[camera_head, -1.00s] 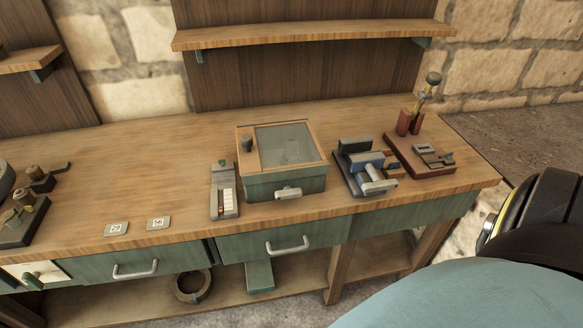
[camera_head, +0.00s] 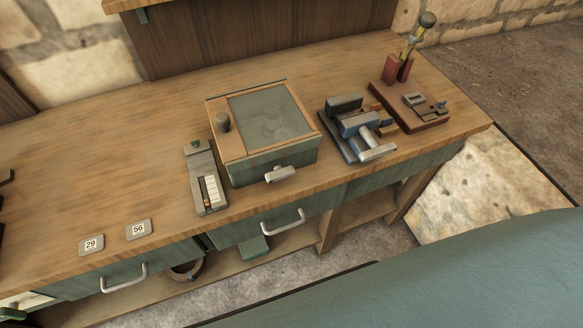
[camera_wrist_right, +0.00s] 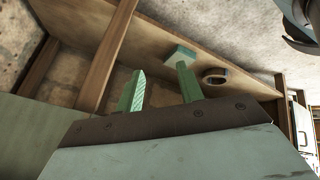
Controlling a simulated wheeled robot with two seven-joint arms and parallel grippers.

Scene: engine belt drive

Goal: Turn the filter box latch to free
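The filter box (camera_head: 268,165) is a green box with a wood-framed glass lid and a dark round knob (camera_head: 222,122) on the lid's left side. It stands on the workbench in the head view. Its latch (camera_head: 281,174) is a small grey metal piece on the front face, seen roughly crosswise and slightly tilted. Nothing touches it. My right gripper (camera_wrist_right: 160,68) shows in the right wrist view with its two green fingers apart and nothing between them. It is over the bench's lower shelf area, away from the box. My left gripper is not in view.
A gauge-like block (camera_head: 207,181) stands left of the box. A blue and grey clamp device (camera_head: 355,126) and a red-brown base with a lever (camera_head: 413,108) stand right. Number tags (camera_head: 138,230) lie at the front left. Drawer handles (camera_head: 283,222) stick out below the bench edge.

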